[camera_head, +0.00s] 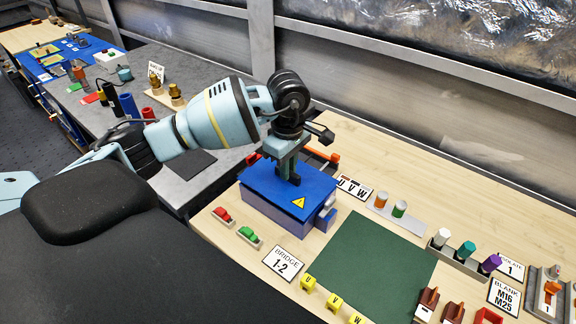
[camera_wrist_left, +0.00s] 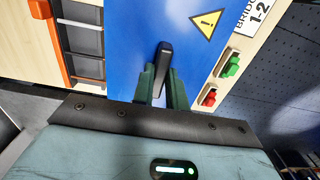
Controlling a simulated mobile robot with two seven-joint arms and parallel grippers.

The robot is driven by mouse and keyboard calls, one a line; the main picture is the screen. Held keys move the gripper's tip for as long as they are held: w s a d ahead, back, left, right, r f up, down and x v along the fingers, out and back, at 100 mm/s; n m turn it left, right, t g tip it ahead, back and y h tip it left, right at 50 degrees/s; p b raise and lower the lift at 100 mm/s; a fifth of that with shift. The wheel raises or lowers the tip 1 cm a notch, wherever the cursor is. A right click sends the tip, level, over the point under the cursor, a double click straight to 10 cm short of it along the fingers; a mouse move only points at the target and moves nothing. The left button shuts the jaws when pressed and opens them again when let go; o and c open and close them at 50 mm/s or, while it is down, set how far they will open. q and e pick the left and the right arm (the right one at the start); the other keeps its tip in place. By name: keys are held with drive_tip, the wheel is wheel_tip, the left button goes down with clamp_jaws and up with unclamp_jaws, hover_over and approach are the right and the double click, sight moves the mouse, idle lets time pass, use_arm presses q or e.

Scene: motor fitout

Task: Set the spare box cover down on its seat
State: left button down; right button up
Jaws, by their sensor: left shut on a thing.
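The spare box cover (camera_head: 265,180) is a blue plate with a yellow warning triangle and a dark upright handle. In the left wrist view the cover (camera_wrist_left: 120,40) fills the middle, with the black handle (camera_wrist_left: 165,55) standing between my fingers. My left gripper (camera_head: 292,172) points down and is shut on that handle; it also shows in the left wrist view (camera_wrist_left: 162,85). The cover is over the blue-violet box (camera_head: 272,210) on the wooden bench. I cannot tell whether a thin gap is left between them. The seat is hidden under the cover. My right gripper is not in view.
A green mat (camera_head: 375,265) lies right of the box. Red and green bridge pieces (camera_head: 249,236) and a "BRIDGE 1-2" card (camera_head: 284,263) lie in front. A U V W card (camera_head: 354,188) and a plate with cylinders (camera_head: 397,212) stand behind the mat.

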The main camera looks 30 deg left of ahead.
use_arm(q)
drive_tip(key=shift+f+b, duration=0.3)
drive_tip(key=shift+f, duration=0.45)
idle(0.8)
drive_tip(key=c, duration=1.3)
unclamp_jaws()
drive_tip(key=shift+f, duration=0.1)
drive_tip(key=shift+r, duration=4)
